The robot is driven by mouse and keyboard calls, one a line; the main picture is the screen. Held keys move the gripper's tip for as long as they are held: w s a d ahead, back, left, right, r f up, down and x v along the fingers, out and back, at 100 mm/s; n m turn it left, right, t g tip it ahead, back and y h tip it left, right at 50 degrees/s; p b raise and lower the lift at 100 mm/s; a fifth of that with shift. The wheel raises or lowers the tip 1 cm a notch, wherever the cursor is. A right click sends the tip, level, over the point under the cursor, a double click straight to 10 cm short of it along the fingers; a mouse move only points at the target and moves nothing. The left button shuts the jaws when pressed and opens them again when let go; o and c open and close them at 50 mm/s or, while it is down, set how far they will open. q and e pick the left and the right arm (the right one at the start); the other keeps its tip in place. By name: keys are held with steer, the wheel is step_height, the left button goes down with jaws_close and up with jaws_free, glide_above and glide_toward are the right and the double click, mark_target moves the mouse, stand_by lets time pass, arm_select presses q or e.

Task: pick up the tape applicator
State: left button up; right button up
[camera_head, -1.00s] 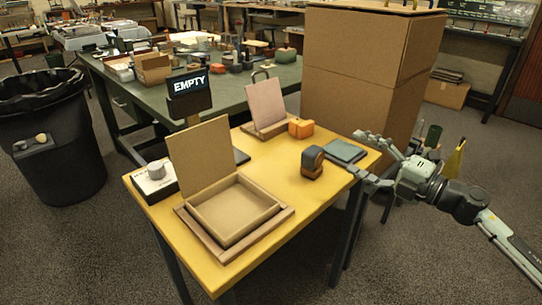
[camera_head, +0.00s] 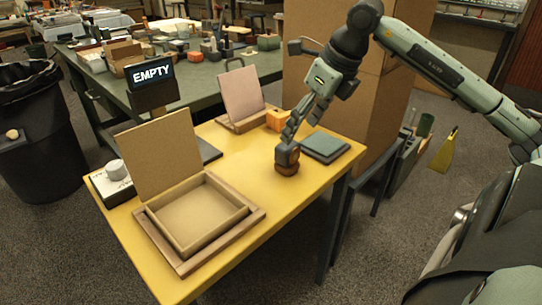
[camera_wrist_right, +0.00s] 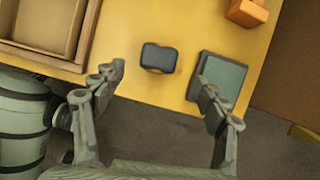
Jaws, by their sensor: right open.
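A small rounded object with a dark grey top and brown base, apparently the tape applicator (camera_head: 287,160), stands on the yellow table (camera_head: 245,153) near its right edge. In the right wrist view the tape applicator (camera_wrist_right: 158,58) shows from above, dark, just ahead of the gap between my fingertips. My right gripper (camera_head: 300,123) points down above and behind it in the head view. In the wrist view the right gripper (camera_wrist_right: 161,77) is open and empty, with a finger to either side. I cannot tell whether a finger touches it. My left gripper is out of view.
A dark pad with a grey-green top (camera_head: 326,145) lies close right of the applicator. An orange block (camera_head: 279,120) sits behind. An open wooden frame box (camera_head: 172,248) fills the table's left front. Large cardboard boxes (camera_head: 305,90) stand behind the right side.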

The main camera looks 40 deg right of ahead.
mark_target(290, 145)
steer(key=shift+w+d+f, duration=0.1)
steer(key=shift+w+f, duration=0.1)
steer(key=shift+f, duration=0.2)
steer(key=x, duration=0.5)
steer(key=shift+a+f+p, duration=0.25)
steer(key=shift+a+p, duration=0.05)
steer(key=shift+p, duration=0.05)
steer(key=shift+w+f, duration=0.2)
steer(key=shift+f, duration=0.15)
steer(key=shift+w+f, duration=0.1)
steer(key=shift+f, duration=0.1)
steer(key=c, duration=1.4)
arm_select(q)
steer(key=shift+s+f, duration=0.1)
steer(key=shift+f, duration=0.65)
arm_select(e)
steer(key=shift+o, duration=0.2)
